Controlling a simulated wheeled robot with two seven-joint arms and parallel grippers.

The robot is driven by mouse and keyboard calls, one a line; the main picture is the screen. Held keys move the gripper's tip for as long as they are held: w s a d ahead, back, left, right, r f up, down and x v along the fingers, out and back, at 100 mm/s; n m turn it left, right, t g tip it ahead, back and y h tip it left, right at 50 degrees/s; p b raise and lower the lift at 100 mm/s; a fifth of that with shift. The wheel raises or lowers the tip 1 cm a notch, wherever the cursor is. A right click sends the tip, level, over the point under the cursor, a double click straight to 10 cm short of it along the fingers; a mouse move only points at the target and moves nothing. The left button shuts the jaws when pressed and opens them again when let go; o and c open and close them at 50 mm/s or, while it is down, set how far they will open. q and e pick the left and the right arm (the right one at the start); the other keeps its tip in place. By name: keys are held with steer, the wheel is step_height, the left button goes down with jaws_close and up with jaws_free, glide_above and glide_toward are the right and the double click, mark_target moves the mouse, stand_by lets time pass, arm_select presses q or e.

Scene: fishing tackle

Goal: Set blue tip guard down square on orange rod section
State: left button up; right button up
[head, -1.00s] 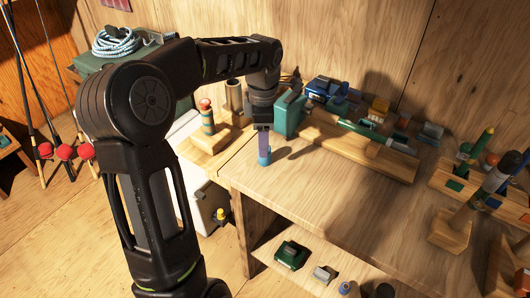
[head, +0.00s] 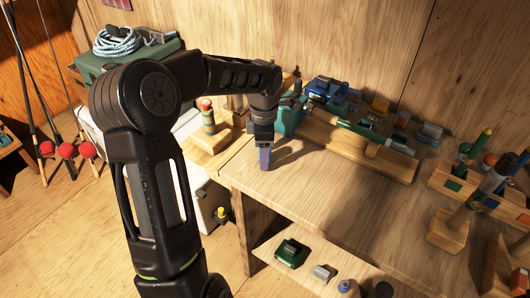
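My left gripper (head: 265,157) points straight down over the back left part of the bench. Its fingers show as one narrow purple-grey block, seen edge-on, so I cannot tell whether they are open or shut. I cannot make out the blue tip guard at the fingertips; it may be hidden behind or between the fingers. An upright rod piece with orange-tan and teal bands and a red top (head: 207,112) stands on a wooden block left of the gripper. I cannot tell whether this is the orange rod section. My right gripper is out of view.
A teal box (head: 287,118) stands close behind the gripper. A long wooden rack (head: 350,150) with a green rod and several small items lies to its right. Wooden stands (head: 450,232) occupy the right side. The bench top (head: 330,195) in front is mostly bare.

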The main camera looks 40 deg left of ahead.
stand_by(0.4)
arm_select(q)
jaws_close()
stand_by(0.4)
